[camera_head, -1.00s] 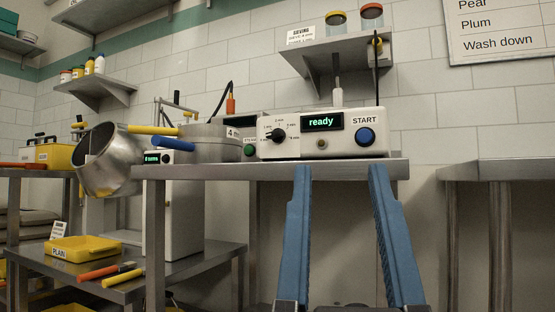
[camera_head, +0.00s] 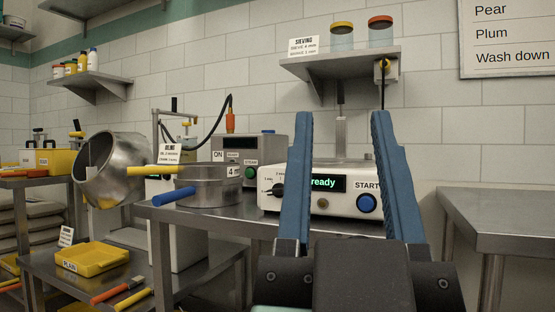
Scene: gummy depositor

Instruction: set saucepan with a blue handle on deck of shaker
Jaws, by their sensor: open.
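The blue handle (camera_head: 173,196) sticks out to the left from a round metal vessel (camera_head: 212,194) on the steel table, left of the shaker. A label starting with "4" is on the vessel's upper right side; I cannot tell whether this is one pan or a stack. A yellow handle (camera_head: 153,169) shows just above the blue one. The shaker (camera_head: 280,201) is a white box with a green "ready" display and a blue START button. My gripper (camera_head: 340,120) is open and empty, its blue fingers rising in front of the shaker and hiding part of its top.
A tilted metal drum (camera_head: 107,172) stands at the left of the vessel. A grey box with a green button (camera_head: 264,160) is behind it. A wall shelf (camera_head: 340,62) with two jars hangs above the shaker. A bare steel table (camera_head: 500,213) is at the right.

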